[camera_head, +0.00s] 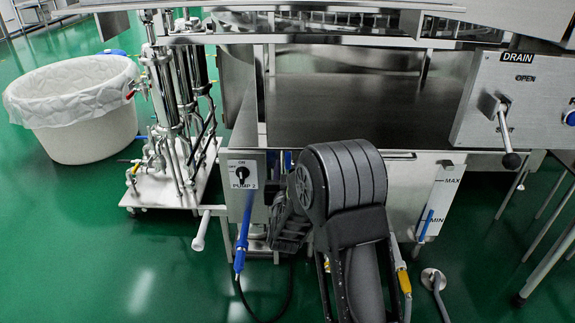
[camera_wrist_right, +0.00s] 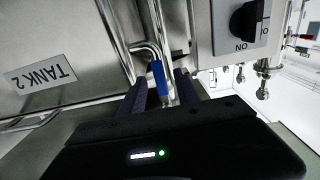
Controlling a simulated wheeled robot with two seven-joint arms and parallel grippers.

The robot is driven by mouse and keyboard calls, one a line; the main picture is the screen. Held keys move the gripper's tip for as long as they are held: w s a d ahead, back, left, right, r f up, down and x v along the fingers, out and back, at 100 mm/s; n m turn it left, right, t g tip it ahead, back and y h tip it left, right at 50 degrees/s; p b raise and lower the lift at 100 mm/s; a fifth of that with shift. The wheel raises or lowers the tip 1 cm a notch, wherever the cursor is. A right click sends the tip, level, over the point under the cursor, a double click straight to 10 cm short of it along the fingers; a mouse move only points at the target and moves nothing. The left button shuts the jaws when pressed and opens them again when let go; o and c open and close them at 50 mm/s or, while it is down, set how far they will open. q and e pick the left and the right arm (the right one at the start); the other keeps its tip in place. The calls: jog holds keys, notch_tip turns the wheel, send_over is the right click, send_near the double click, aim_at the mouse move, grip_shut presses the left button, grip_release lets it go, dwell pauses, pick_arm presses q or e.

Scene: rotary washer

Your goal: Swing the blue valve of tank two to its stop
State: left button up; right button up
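The blue valve handle (camera_wrist_right: 159,80) shows in the right wrist view on a bent metal pipe, beside the panel marked TANK 2 (camera_wrist_right: 40,78). The wrist picture is upside down. My right gripper (camera_wrist_right: 162,93) is open, with one dark finger on each side of the blue handle. I cannot tell whether either finger touches it. In the head view my right arm's large dark wrist covers the middle, and its gripper (camera_head: 287,232) is low beside the PUMP 2 box, partly hidden. My left gripper is not in view.
The PUMP 2 switch box (camera_head: 242,172) is just left of my right arm, with a blue connector (camera_head: 241,245) and hose below. A MAX/MIN gauge (camera_head: 440,200) and a DRAIN lever panel (camera_head: 515,100) are to the right. A white lined tub (camera_head: 78,130) stands at left.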

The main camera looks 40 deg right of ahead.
aim_at(288, 163)
jog(key=shift+b+x, duration=0.4)
jog(key=shift+x, duration=1.25)
jog(key=shift+c, duration=0.2)
grip_shut()
